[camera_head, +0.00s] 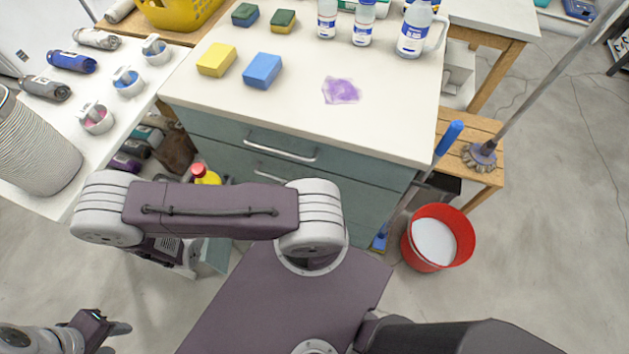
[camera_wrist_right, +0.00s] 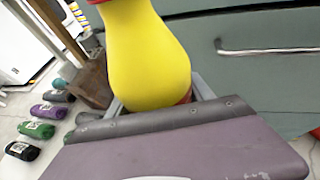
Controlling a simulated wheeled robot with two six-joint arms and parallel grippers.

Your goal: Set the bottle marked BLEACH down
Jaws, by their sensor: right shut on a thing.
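A yellow bottle with a red cap (camera_head: 205,174) shows behind my right arm's link in the head view, in front of the teal drawers. In the right wrist view the yellow bottle (camera_wrist_right: 147,55) fills the upper middle, roughly upright. A bit of red shows low on it, but no marking is readable. My right gripper (camera_wrist_right: 160,103) is shut on this bottle. Its body hides the bottle's lower part, so I cannot tell whether its base touches anything. My left gripper (camera_head: 112,338) is at the lower left of the head view, open and empty, well apart from the bottle.
The white worktop (camera_head: 300,125) holds a yellow sponge (camera_head: 216,60), a blue sponge (camera_head: 262,71), a purple stain (camera_head: 341,90) and white bottles at the back. The left table (camera_head: 115,75) holds cans and cups. A red bucket (camera_head: 465,245) stands on the floor at right.

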